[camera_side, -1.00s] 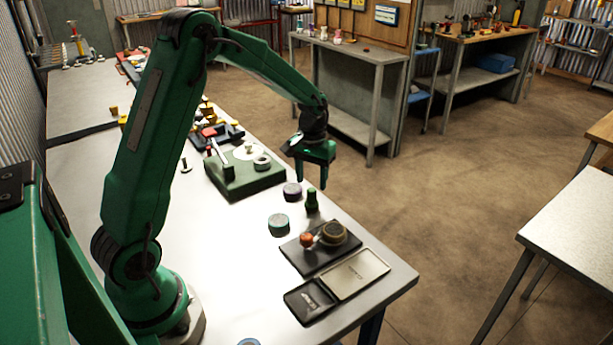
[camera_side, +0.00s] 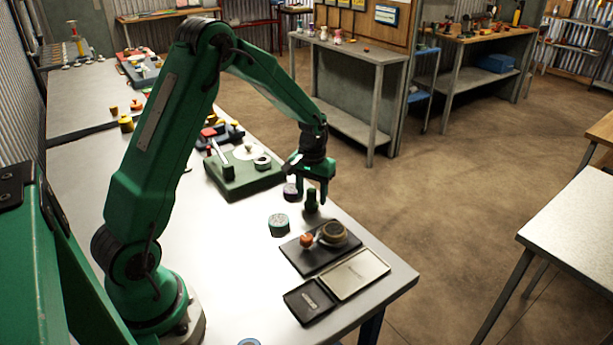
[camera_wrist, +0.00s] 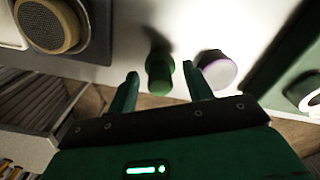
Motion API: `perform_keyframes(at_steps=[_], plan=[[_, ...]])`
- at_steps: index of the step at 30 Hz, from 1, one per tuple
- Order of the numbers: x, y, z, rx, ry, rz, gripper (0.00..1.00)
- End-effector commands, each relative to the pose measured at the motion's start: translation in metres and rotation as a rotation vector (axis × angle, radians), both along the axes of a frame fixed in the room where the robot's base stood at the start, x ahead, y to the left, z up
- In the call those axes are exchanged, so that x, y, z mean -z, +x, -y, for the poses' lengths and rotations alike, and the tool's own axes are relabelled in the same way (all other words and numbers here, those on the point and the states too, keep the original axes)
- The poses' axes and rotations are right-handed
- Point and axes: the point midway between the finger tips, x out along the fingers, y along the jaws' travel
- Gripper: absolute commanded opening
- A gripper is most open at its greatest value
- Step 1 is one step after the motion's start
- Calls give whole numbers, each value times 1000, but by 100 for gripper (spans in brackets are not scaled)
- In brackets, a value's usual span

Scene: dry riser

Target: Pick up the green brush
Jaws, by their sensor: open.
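The green brush (camera_side: 311,200) is a small dark green upright piece near the right edge of the white table. In the wrist view the green brush (camera_wrist: 160,72) shows just beyond the fingertips, between them and slightly left of the middle. My gripper (camera_side: 313,194) points down and is just above or around the brush; the side view does not settle how deep the fingers are.
A purple-rimmed round tin (camera_side: 291,192) stands close beside the brush. A green-rimmed tin (camera_side: 279,225) is nearer the camera. A dark mat (camera_side: 296,256) holds an orange-ended tool and a round tan piece. A green block (camera_side: 228,184) with a white disc lies behind.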

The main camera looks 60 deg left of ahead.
Motion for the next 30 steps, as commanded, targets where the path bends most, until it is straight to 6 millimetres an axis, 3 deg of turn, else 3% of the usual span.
perform_keyframes(at_steps=[1, 8, 20, 30], plan=[[0, 0, 0, 0, 0, 0, 49], [0, 0, 0, 0, 0, 0, 3], [-4, 0, 0, 0, 1, 2, 2], [-39, 1, 0, 0, 1, 5, 2]])
